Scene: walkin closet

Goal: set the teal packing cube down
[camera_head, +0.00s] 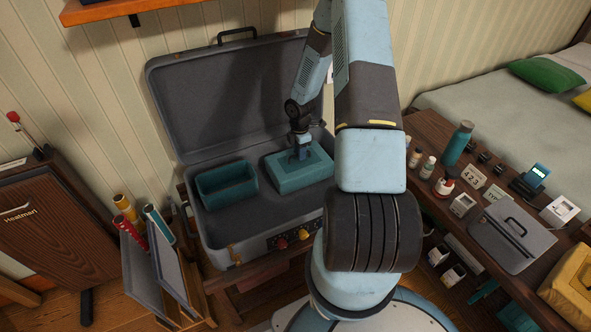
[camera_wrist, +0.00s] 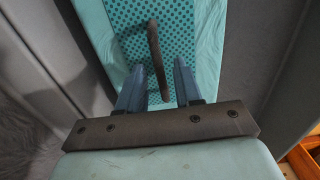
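The teal packing cube (camera_head: 300,173) lies flat inside the open grey suitcase (camera_head: 232,222), in its right half. It appears to rest on the suitcase floor, though its underside is hidden. My gripper (camera_head: 301,152) points down over the cube's top. In the wrist view, the cube's dotted mesh top (camera_wrist: 186,32) and dark handle loop (camera_wrist: 154,45) show. My gripper's two fingers (camera_wrist: 158,68) stand on either side of the handle, with gaps between them and it. The gripper looks open and is not closed on the handle.
A teal open-topped bin (camera_head: 226,187) sits left of the cube in the suitcase. The raised lid (camera_head: 215,100) stands behind. A low wooden table (camera_head: 425,125) with bottles and small items is at right. A rack with rolled tubes (camera_head: 128,210) stands at front left.

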